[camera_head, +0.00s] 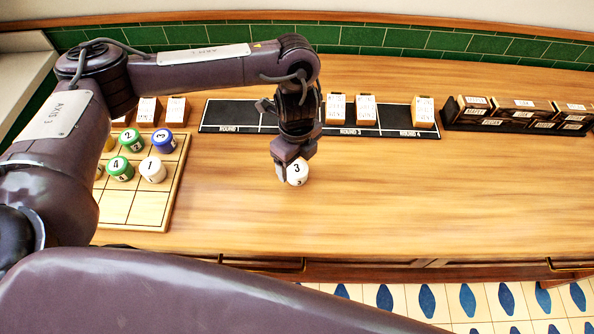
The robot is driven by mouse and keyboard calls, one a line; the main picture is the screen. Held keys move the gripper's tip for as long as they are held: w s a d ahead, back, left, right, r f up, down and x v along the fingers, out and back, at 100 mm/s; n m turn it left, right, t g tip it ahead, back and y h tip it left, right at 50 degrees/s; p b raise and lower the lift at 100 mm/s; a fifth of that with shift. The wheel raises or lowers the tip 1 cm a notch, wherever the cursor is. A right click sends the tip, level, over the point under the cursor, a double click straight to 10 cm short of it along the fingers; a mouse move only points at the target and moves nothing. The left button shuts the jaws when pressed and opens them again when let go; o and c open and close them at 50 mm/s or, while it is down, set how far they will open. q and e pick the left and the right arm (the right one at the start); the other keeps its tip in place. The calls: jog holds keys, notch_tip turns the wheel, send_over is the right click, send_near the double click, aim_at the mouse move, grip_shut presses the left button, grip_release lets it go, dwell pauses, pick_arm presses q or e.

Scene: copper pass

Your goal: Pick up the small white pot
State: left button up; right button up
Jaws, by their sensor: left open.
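A small white pot marked 3 (298,174) stands on the wooden counter, in front of the black strip. My left gripper (288,170) points down at it and is open. One finger is at the pot's left side; the gripper covers its upper left part, and I cannot tell whether they touch. Another white pot marked 1 (152,169) stands on the wooden grid board at the left. My right gripper is not in view.
The grid board (134,208) also holds green pots (121,168) and a blue pot (164,141). Behind is a black strip (229,117) with white-topped blocks (365,109). A dark rack (488,124) stands at right. The counter right of the gripper is clear.

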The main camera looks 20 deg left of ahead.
aim_at(298, 168)
pick_arm(q)
notch_tip(298, 168, down, 4)
jog(key=shift+w+d+f, duration=0.1)
jog(key=shift+c, duration=0.2)
jog(key=c, duration=1.1)
